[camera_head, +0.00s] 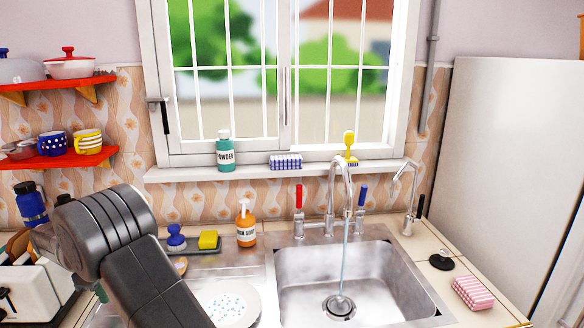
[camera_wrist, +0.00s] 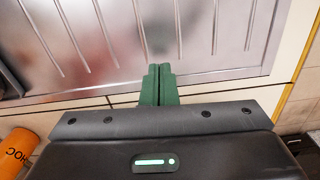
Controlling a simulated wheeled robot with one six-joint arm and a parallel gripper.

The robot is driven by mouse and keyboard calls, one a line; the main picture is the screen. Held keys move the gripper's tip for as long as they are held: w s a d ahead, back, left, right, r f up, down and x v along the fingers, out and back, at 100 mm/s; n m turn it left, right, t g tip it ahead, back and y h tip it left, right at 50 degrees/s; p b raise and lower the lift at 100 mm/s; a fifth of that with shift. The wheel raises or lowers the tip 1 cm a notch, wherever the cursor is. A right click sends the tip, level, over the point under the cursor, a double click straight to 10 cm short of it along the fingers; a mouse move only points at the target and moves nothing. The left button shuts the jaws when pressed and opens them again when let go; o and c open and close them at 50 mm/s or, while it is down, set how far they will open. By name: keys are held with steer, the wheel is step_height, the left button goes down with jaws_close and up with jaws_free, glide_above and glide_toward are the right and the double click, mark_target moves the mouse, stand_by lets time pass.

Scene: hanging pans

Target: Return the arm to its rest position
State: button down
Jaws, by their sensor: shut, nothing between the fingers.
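My arm (camera_head: 125,250) is bent at the lower left of the head view and blocks part of the counter there. In the wrist view my gripper (camera_wrist: 159,72) has its two green fingers together, with nothing between them. The fingertips show over the front edge of the ribbed metal drainboard (camera_wrist: 215,35). In the head view the gripper is mostly hidden behind my arm.
The sink (camera_head: 345,285) has water running from the faucet (camera_head: 341,185). A white plate (camera_head: 225,302), an orange soap bottle (camera_head: 246,228) and a yellow sponge (camera_head: 208,240) are close to my arm. An orange cylinder (camera_wrist: 15,153) lies at the wrist view's lower left.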

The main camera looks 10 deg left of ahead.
steer(key=w+d, duration=0.1)
steer(key=d, duration=0.6)
steer(key=w+d+p, duration=0.1)
steer(key=d, duration=0.6)
steer(key=w+d+p, duration=0.1)
steer(key=d, duration=0.6)
steer(key=shift+w+d, duration=0.35)
steer(key=shift+r, duration=0.1)
